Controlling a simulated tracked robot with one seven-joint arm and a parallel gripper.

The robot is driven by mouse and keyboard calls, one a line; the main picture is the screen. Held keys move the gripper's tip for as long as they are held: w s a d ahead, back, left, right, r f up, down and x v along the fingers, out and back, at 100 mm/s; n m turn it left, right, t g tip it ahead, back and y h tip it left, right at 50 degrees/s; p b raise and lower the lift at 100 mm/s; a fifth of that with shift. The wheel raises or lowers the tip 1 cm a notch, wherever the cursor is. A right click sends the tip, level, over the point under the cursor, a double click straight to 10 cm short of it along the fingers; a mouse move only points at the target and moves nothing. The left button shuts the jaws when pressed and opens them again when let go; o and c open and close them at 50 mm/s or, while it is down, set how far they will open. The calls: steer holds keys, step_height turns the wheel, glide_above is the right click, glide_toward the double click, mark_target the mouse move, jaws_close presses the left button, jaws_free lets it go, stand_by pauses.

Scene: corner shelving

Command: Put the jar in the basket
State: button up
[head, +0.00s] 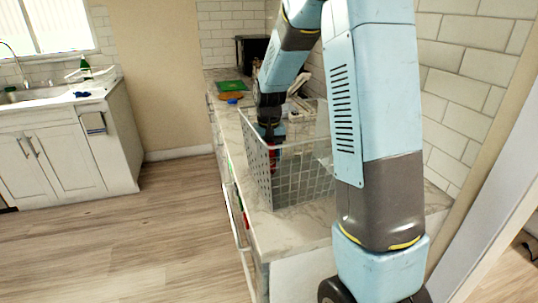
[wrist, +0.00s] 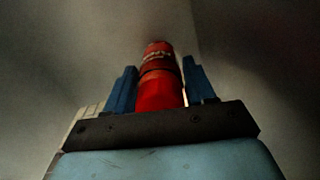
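The red jar (wrist: 160,88) lies between the two blue fingers of my gripper (wrist: 160,90) in the wrist view. The fingers sit close against its sides, with a thin light gap by the right finger. In the head view my gripper (head: 270,138) points down inside the white wire basket (head: 310,186). The jar shows there as a small red patch (head: 273,160) behind the mesh, below the gripper. Whether the jar touches the basket floor cannot be told.
The basket stands on a marble counter (head: 291,228) along the tiled wall. A green item (head: 231,86), a brown item (head: 230,96) and a dark box (head: 250,50) sit farther back. A sink cabinet (head: 63,150) is at left, with open floor (head: 110,245) between.

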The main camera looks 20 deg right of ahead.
steer(key=o, duration=0.3)
step_height(320, 180, up, 12)
steer(key=shift+f, duration=0.1)
steer(key=shift+s+r, duration=0.25)
steer(key=shift+r, duration=0.2)
steer(key=s+r+t, duration=0.2)
steer(key=s+r, duration=0.1)
steer(key=s, duration=1.1)
steer(key=s+d+r+n+t, duration=0.1)
steer(key=s+r+t, duration=0.2)
steer(key=s, duration=1.1)
steer(key=shift+s+r+t, duration=0.2)
steer(key=shift+s+t, duration=0.1)
steer(key=shift+s, duration=0.1)
